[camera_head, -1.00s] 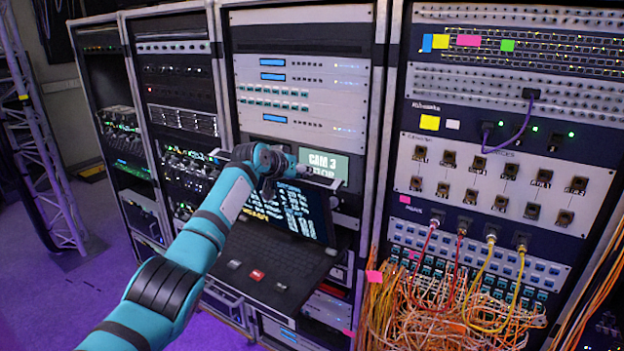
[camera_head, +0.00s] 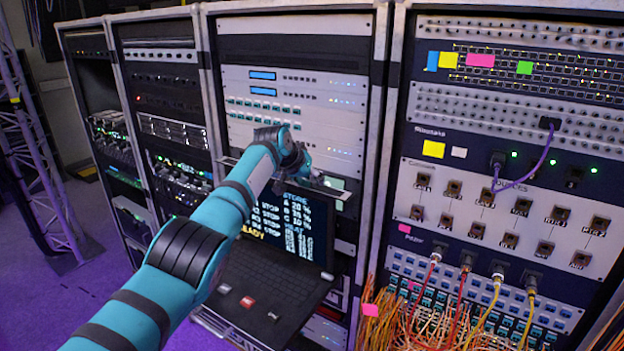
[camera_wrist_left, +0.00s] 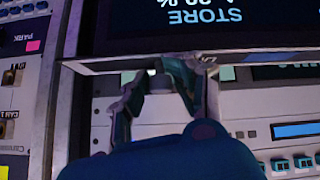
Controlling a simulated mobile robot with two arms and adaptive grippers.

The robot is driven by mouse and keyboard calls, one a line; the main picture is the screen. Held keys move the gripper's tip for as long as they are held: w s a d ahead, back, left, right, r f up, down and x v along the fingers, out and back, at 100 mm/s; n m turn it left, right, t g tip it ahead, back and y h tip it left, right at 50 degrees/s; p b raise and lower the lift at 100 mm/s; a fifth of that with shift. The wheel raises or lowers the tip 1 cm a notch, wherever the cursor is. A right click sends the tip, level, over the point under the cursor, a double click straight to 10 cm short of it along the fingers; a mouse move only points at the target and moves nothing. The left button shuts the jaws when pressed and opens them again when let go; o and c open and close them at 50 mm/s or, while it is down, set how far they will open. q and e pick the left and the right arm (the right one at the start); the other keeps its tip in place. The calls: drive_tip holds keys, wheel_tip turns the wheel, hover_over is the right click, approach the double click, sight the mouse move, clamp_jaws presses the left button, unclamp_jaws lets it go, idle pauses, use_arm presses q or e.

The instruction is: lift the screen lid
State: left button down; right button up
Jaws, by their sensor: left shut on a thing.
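The screen lid (camera_head: 292,222) stands raised behind its keyboard tray, facing the front, with pale and yellow text lit on it. It also shows upside down at the top of the left wrist view (camera_wrist_left: 240,22). My left gripper (camera_head: 322,184) is at the lid's top edge. In the left wrist view its two fingers (camera_wrist_left: 165,72) reach the lid's pale edge bar, and it is shut on that edge. The fingertips are partly hidden by the bar. My left arm covers the lid's left part in the head view. My right gripper is not in view.
The keyboard tray (camera_head: 265,290) juts out from the rack below the lid. A patch rack (camera_head: 500,190) with purple, red and yellow cables stands to the right, loose orange cables (camera_head: 395,320) at its foot. Other racks and a truss (camera_head: 35,150) stand to the left.

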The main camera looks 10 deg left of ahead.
use_arm(q)
drive_tip(key=c, duration=1.1)
unclamp_jaws()
drive_tip(key=shift+s+a+r, duration=0.25)
drive_tip(key=shift+s+r, duration=0.05)
drive_tip(key=shift+r, duration=0.25)
drive_tip(key=v, duration=1)
drive_tip(key=shift+s+d+r, duration=0.1)
drive_tip(key=shift+s, duration=0.35)
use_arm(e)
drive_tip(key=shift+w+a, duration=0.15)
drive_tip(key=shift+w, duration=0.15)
